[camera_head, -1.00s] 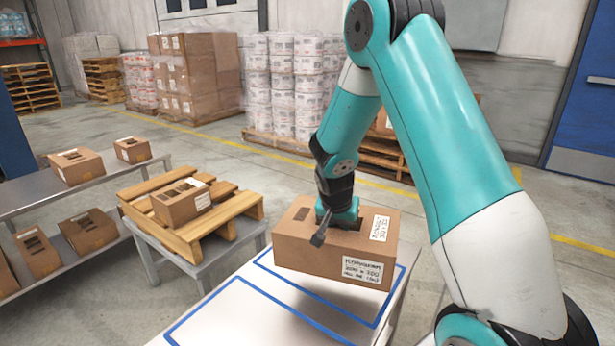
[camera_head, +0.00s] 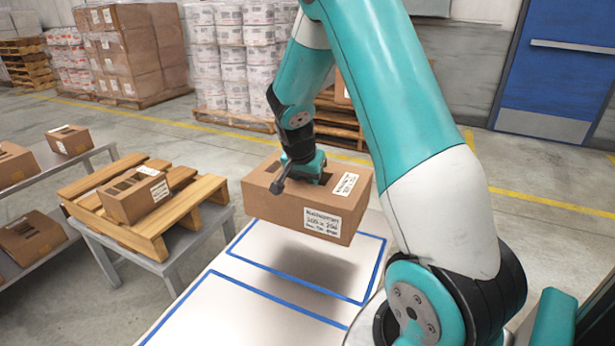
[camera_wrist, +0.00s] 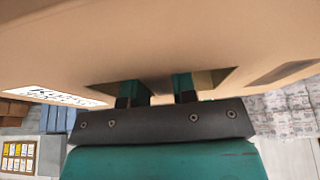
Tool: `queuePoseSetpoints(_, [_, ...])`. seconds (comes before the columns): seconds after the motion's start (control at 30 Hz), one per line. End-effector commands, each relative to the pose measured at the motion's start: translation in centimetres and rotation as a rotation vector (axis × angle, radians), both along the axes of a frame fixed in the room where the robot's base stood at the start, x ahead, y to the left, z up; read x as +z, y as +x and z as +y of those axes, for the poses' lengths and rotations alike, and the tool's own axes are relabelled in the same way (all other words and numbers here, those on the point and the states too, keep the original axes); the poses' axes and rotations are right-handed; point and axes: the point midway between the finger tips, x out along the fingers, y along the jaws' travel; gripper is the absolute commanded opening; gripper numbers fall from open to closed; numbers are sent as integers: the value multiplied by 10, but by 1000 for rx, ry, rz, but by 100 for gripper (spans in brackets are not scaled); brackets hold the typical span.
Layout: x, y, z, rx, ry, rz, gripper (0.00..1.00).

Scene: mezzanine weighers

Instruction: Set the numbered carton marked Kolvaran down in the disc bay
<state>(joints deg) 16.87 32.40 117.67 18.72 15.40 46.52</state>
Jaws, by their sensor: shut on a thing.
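My gripper (camera_head: 308,176) is shut on a brown carton (camera_head: 285,208), its fingers in a slot in the carton's top. The carton has white labels with black print; the name is too blurred to read surely. It hangs level above a white table (camera_head: 232,318), its shadow below. The wrist view shows the carton (camera_wrist: 200,40) close up, with my gripper (camera_wrist: 157,92) at the slot. The table has two blue-outlined bays: a far bay (camera_head: 335,288) under the carton and a near bay (camera_head: 215,315). No disc mark shows on either visible part.
Left of the table, a wooden pallet (camera_head: 190,195) on a low grey stand bears another slotted carton (camera_head: 135,200). A grey shelf (camera_head: 45,190) farther left holds several cartons. Stacked pallets stand behind. Open floor lies right of the table.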

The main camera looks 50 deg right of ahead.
Motion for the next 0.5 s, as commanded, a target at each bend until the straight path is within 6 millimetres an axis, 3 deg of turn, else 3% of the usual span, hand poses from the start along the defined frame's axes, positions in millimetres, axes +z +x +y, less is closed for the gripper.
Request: queuePoseSetpoints(0.5, [-4, 0, 0, -1, -1, -2, 0])
